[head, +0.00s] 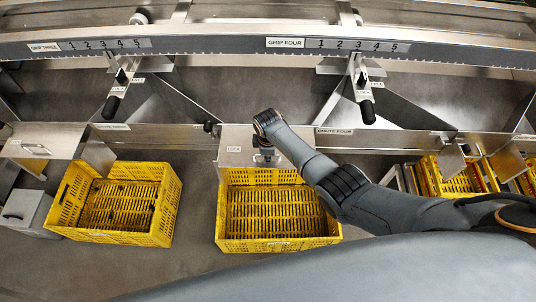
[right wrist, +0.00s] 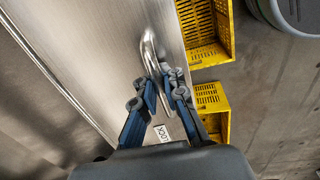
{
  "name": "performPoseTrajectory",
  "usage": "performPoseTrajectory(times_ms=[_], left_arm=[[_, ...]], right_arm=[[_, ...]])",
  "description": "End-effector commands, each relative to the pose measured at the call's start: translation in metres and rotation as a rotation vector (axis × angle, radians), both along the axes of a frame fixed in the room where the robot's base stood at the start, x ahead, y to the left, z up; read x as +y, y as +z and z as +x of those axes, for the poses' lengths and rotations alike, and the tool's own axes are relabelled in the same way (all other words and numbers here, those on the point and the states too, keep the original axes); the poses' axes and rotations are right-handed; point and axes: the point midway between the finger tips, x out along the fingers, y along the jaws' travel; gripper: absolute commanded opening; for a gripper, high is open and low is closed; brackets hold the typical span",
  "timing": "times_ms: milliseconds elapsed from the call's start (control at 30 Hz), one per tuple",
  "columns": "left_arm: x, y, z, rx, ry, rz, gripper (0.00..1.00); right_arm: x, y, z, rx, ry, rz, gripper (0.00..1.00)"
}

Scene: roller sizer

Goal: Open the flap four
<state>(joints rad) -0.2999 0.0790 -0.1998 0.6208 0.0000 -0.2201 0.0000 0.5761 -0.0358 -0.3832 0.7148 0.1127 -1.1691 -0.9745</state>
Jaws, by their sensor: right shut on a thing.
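The flap under my right arm is a plain steel panel (head: 232,135) with a LOCK label, at the back edge of a yellow crate, left of the CHUTE FOUR label (head: 333,131). In the right wrist view the steel panel (right wrist: 110,45) carries a bent metal bar handle (right wrist: 149,48). My right gripper (right wrist: 170,85) is shut on the lower end of this handle. In the head view my right gripper (head: 264,158) points down at the panel, partly hidden by my wrist. My left gripper is not in view.
An empty-looking yellow crate (head: 279,244) stands below the flap, another yellow crate (head: 118,237) to its left. A similar flap with a handle (head: 36,148) is at far left. More crates stand at right.

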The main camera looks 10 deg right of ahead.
Motion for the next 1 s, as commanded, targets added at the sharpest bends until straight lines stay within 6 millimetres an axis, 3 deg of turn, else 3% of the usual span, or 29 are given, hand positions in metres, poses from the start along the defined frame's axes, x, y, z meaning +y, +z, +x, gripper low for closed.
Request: performPoseTrajectory(times_ms=[200, 233, 300, 700, 867, 1000], left_arm=[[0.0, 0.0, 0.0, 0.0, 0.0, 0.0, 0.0], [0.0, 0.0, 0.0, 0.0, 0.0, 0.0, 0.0], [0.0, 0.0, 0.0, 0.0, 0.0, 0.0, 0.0], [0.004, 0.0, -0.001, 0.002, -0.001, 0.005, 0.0], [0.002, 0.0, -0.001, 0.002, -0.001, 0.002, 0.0], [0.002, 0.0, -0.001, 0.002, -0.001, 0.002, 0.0]], right_arm=[[0.001, 0.001, 0.001, -0.003, -0.002, 0.003, 0.0], [0.001, 0.001, 0.001, -0.003, -0.002, 0.003, 0.1], [0.001, 0.001, 0.001, -0.004, -0.002, 0.001, 0.19], [0.0, 0.004, 0.001, -0.003, -0.001, 0.001, 0.19], [0.001, 0.019, -0.001, -0.005, -0.001, 0.002, 0.19], [0.001, 0.042, -0.004, -0.007, 0.0, 0.001, 0.19]])
